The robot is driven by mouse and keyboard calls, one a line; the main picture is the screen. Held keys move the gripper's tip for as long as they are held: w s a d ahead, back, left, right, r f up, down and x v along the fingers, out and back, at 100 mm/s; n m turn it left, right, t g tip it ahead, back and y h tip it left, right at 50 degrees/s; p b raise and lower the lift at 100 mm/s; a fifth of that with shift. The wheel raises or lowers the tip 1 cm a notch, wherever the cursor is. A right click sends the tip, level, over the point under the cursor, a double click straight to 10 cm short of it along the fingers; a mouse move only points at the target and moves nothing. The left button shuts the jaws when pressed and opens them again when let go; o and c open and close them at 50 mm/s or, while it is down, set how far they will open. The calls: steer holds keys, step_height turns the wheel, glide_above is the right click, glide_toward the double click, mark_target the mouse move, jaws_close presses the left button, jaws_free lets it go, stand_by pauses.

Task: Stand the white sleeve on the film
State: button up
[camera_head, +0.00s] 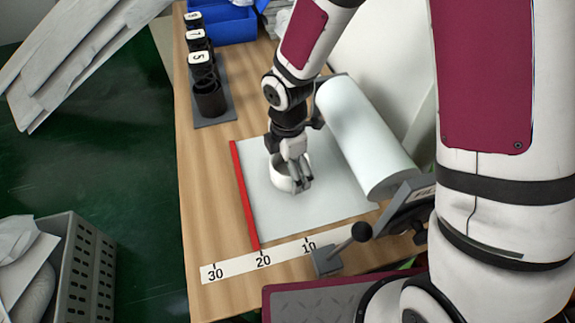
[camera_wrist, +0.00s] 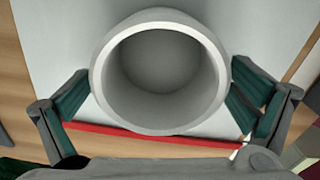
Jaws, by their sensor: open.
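The white sleeve (camera_head: 281,176) is a short hollow ring on the white film (camera_head: 335,205) in the head view. In the wrist view the sleeve (camera_wrist: 100,75) fills the middle, its open end facing the camera, with the film (camera_wrist: 50,40) behind it. It appears upright on the film. My gripper (camera_head: 299,181) is down at the sleeve. In the wrist view my gripper (camera_wrist: 160,92) is open, with one finger on each side of the sleeve. The left finger looks close to the wall; contact on either side is hard to tell.
A film roll (camera_head: 365,135) lies at the right of the film. A red bar (camera_head: 244,195) edges its left side, and a numbered ruler strip (camera_head: 285,256) runs along the front. A rack of black cups (camera_head: 209,97) and a blue bin (camera_head: 225,22) stand at the back. Bare wood (camera_head: 207,190) lies left.

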steer(key=shift+r, duration=0.15)
steer(key=s+d+r+m+p, duration=0.1)
steer(key=d+r+m+p, duration=0.15)
steer(key=r, duration=0.65)
steer(key=s+d+r+m+p, duration=0.1)
steer(key=s+d+r+m, duration=0.15)
steer(key=r, duration=0.75)
steer(key=s+d+r+m+t, duration=0.1)
steer(key=s+d+r+m, duration=0.4)
steer(key=s+m, duration=0.3)
steer(key=s+d+r+m+t, duration=0.1)
steer(key=s+d+r+m, duration=0.4)
steer(key=s+m, duration=0.4)
steer(key=s, duration=0.2)
steer(key=shift+s+r+m, duration=0.3)
steer(key=shift+s+r, duration=0.05)
steer(key=shift+s, duration=0.05)
steer(key=shift+r, duration=0.1)
